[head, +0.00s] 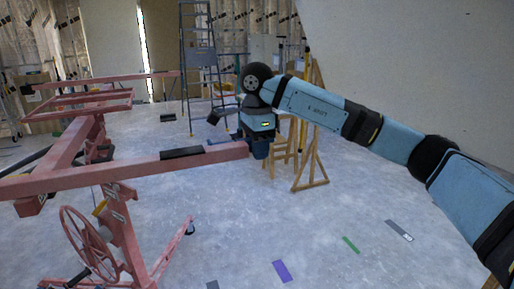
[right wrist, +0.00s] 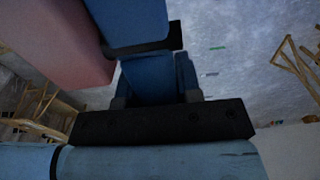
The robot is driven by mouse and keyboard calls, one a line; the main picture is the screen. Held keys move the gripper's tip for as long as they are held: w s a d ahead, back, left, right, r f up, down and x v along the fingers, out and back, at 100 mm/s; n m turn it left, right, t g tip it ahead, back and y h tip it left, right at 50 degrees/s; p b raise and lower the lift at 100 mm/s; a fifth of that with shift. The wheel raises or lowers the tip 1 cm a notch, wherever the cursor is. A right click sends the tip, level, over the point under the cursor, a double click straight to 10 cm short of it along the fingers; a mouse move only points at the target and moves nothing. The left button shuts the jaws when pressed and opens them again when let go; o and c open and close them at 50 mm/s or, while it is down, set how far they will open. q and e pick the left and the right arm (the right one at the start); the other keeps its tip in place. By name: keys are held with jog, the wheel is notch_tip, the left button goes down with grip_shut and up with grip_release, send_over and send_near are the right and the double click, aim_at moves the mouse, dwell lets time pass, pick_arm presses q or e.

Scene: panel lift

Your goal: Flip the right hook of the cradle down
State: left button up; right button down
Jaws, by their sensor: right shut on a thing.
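The cradle (head: 110,172) of the pink panel lift stands at the left of the head view, its long front bar ending near the middle. My right gripper (head: 259,148) is at that bar's right end, pointing down. In the right wrist view its fingers (right wrist: 158,82) are shut around a blue part, which I take to be the right hook (right wrist: 128,20). The hook has a dark end and lies beside the pink bar (right wrist: 50,40). The gripper hides much of the hook, so its exact angle is unclear. My left gripper is not in view.
A handwheel (head: 86,245) is on the lift's mast below the bar. A stepladder (head: 200,70) and a wooden easel-like frame (head: 312,160) stand behind my right arm. Small coloured strips, including a purple one (head: 282,271), lie on otherwise open floor at the front right.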

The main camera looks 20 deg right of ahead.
jog(key=c, duration=0.8)
grip_release()
notch_tip(320, 180, up, 14)
jog(key=shift+a+b, duration=0.15)
jog(key=shift+b, duration=0.2)
jog(key=shift+f, duration=0.15)
